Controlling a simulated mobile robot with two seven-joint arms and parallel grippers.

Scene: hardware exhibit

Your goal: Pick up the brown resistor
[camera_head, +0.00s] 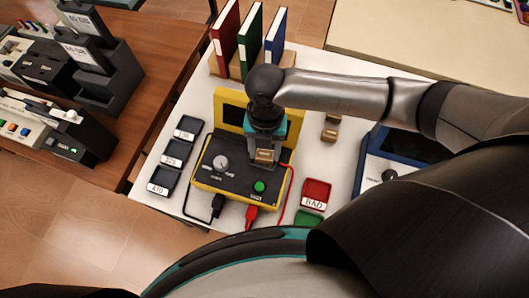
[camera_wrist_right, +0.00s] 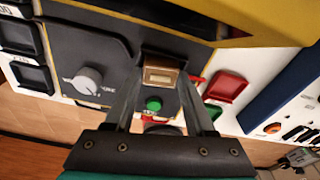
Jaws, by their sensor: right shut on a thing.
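The brown resistor (camera_wrist_right: 160,76) is a small brown block with a pale face. It sits between the two fingertips of my right gripper (camera_wrist_right: 158,82) in the right wrist view. In the head view my right gripper (camera_head: 265,150) points down over the black and yellow tester (camera_head: 225,178), shut on the resistor (camera_head: 264,156). I cannot tell whether the resistor touches the tester's panel. My left gripper is not in view.
Small brown blocks (camera_head: 330,128) stand on the white table right of the tester. A red BAD tray (camera_head: 316,194) and a green tray (camera_head: 308,218) lie at the front right. Labelled dark trays (camera_head: 170,152) line the left. Upright binders (camera_head: 250,40) stand behind.

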